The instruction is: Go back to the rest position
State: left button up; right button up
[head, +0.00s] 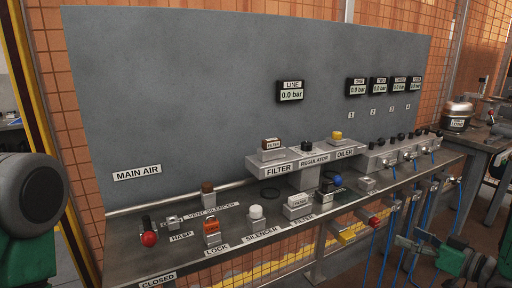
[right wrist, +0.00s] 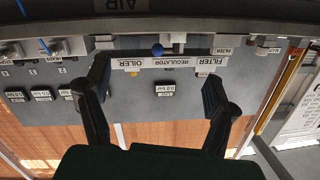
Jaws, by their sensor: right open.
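My right gripper (head: 410,243) is at the lower right of the head view, in front of the bench's front edge and the blue hoses. In the right wrist view its two dark fingers (right wrist: 155,75) are spread wide with nothing between them. That view shows the bench and panel upside down beyond the fingers. My left arm shows at the left edge of the head view, but its gripper is out of frame.
The bench (head: 185,262) carries a red-knobbed valve (head: 149,238), an orange lock (head: 212,232), a white silencer (head: 257,214) and the filter-regulator-oiler row (head: 310,160). Blue hoses (head: 388,235) hang at its front right. A side table (head: 480,148) stands at the far right.

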jog(key=s+a+f+m+g+h, duration=0.1)
jog(key=s+a+f+g+h, duration=0.2)
jog(key=s+a+f, duration=0.35)
jog(key=s+a+f+m+g+h, duration=0.2)
jog(key=s+a+f+g, duration=0.1)
jog(key=f, duration=0.6)
jog(key=s+a+f+g+h, duration=0.1)
jog(key=s+a+f+g, duration=0.1)
jog(key=s, duration=0.6)
jog(key=s+a+f+g, duration=0.2)
jog(key=s+g, duration=0.1)
jog(key=s, duration=0.5)
jog(key=s+a+f+g+h, duration=0.1)
jog(key=s+a+f+g, duration=0.1)
jog(key=s, duration=0.6)
jog(key=shift+s+f+n+g+h, duration=0.2)
jog(key=shift+s+n+g+h, duration=0.15)
jog(key=shift+g, duration=0.25)
jog(key=shift+w, duration=0.15)
